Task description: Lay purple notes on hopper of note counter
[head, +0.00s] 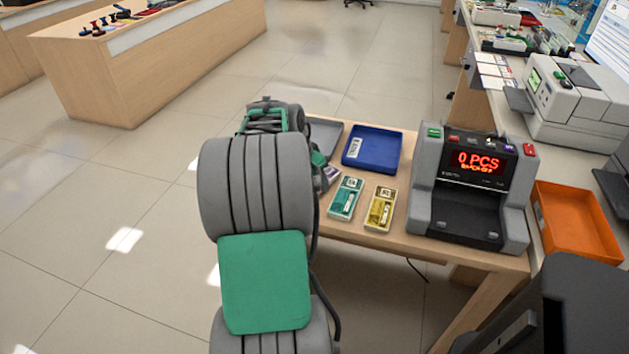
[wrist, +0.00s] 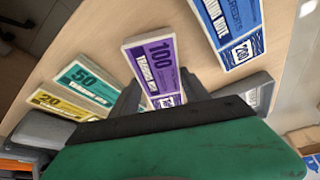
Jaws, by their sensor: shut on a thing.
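The purple notes (wrist: 153,66), a stack marked 100, are between the two grey fingers of my gripper (wrist: 160,92) in the wrist view. My gripper is shut on them. In the head view only a small part of the purple notes (head: 332,175) shows beside my arm, which hides most of my gripper. I cannot tell whether the stack is clear of the table. The note counter (head: 425,185) stands to the right on the table, with a red display reading 0 PCS. A dark recessed bay (head: 466,214) is at its front.
Green notes (head: 346,199) and yellow notes (head: 380,208) lie between my gripper and the counter. Blue notes (wrist: 228,32) lie on the other side of the purple ones. A blue tray (head: 372,147) is behind; an orange tray (head: 577,222) is right of the counter.

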